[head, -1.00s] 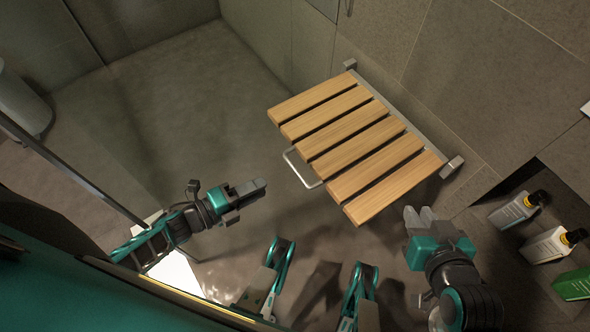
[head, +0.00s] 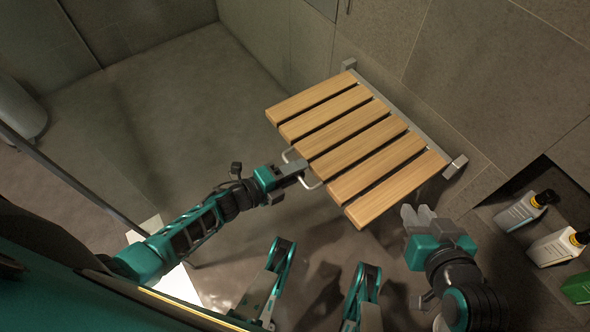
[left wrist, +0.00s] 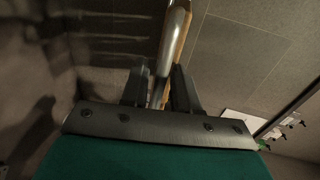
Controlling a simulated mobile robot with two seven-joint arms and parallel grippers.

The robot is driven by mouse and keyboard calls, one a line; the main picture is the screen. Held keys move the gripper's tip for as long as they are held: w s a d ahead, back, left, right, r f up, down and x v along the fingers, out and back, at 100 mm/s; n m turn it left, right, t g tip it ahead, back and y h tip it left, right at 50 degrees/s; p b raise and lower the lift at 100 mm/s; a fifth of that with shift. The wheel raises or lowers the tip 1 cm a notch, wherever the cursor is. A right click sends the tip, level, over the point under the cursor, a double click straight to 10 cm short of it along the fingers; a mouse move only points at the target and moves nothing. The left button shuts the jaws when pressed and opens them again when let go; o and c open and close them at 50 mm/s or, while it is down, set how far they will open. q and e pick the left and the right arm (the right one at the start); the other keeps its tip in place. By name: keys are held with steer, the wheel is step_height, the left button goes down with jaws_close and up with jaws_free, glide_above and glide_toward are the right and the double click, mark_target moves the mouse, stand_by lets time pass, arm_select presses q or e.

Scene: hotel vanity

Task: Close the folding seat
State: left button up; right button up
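The folding seat (head: 345,146) has several light wooden slats and is folded down, sticking out from the tiled wall. A thin metal loop handle (head: 316,185) is on its front edge. My left gripper (head: 303,167) is at this handle. In the left wrist view, its two fingers (left wrist: 161,88) stand apart with a metal bar (left wrist: 174,45) running between them; a gap shows on the bar's left side. My right gripper (head: 419,213) is near the seat's front right corner, apart from it; its fingers lie close together and hold nothing visible.
A glass panel edge (head: 70,180) runs along the left. The floor (head: 190,110) left of the seat is clear.

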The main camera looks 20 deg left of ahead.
arm_select(q)
steer(key=shift+c, duration=0.4)
steer(key=c, duration=0.5)
jaws_close()
